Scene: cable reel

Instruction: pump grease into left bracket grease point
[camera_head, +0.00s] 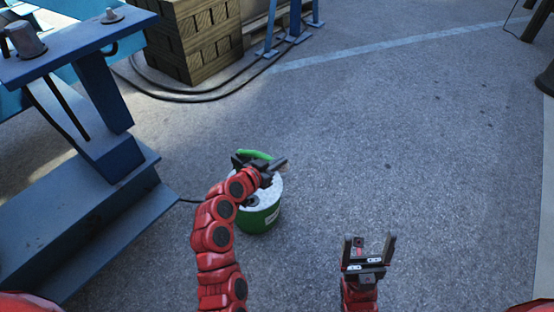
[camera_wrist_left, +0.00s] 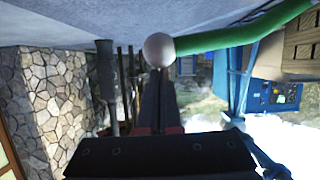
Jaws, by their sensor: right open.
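The grease bucket (camera_head: 259,218) is green with a pale top and stands upright on the ground. A green bar (camera_head: 254,154) shows at its top. In the left wrist view the green bar (camera_wrist_left: 245,35) ends in a pale ball (camera_wrist_left: 158,49). My left gripper (camera_head: 264,165) is over the bucket top, beside the bar. In the left wrist view its dark fingers (camera_wrist_left: 158,90) look close together and reach up to the ball; whether they grip it is unclear. My right gripper (camera_head: 368,250) is open and empty, right of the bucket. I cannot pick out a bracket grease point.
A blue steel frame (camera_head: 100,160) with a wide foot stands at the left, with a metal fitting (camera_head: 24,40) on its top. A stack of wooden blocks (camera_head: 195,40) and black cables (camera_head: 190,98) lie behind. The paved ground (camera_head: 430,150) at the right is clear.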

